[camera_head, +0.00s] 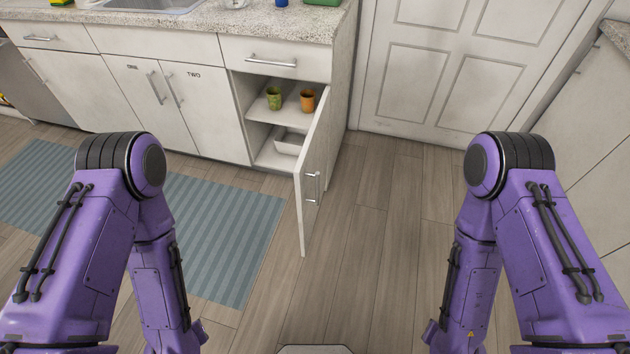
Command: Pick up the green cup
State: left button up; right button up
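The green cup (274,97) stands upright on the upper shelf (262,111) inside an open lower cabinet, left of an orange cup (308,100). The two cups are apart. Both of my purple arms hang down at the left and right of the camera_head view, well short of the cabinet. My grippers are outside the picture, so whether they are open or shut does not show.
The cabinet door (313,175) stands open toward me, on the right side of the opening. A white bin (289,143) sits on the lower shelf. A blue striped rug (230,225) lies on the wood floor. Floor (380,230) right of the door is clear.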

aim_at(274, 93)
jog(key=u, duration=1.85)
jog(key=i, duration=2.3)
jog(key=z, duration=1.7)
jog(key=i, duration=0.8)
jog(key=z, duration=0.2)
